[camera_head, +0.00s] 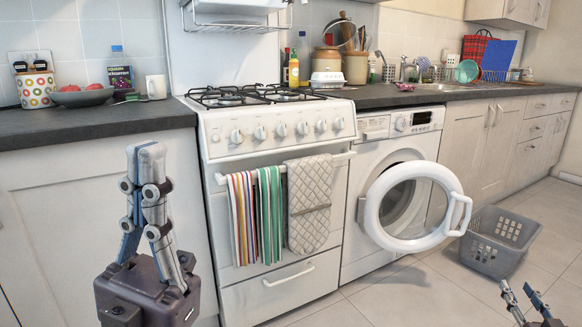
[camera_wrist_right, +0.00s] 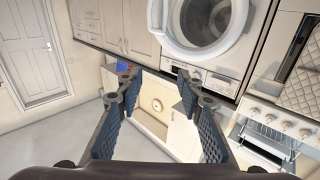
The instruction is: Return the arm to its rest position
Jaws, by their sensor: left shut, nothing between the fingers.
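My left gripper (camera_head: 147,150) stands upright at the left of the head view, in front of the left cabinet front. Its fingers are closed together with nothing between them. My right gripper (camera_head: 525,292) shows at the bottom right corner of the head view, over the floor tiles and nearer than the basket. In the right wrist view its fingers (camera_wrist_right: 158,88) are spread apart, with no object held between them.
The washing machine door (camera_head: 422,207) stands open into the room. A grey basket (camera_head: 495,258) sits on the floor right of it. Towels (camera_head: 255,215) hang on the stove's (camera_head: 272,132) rail. The dark counter (camera_head: 85,123) edge runs behind my left gripper.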

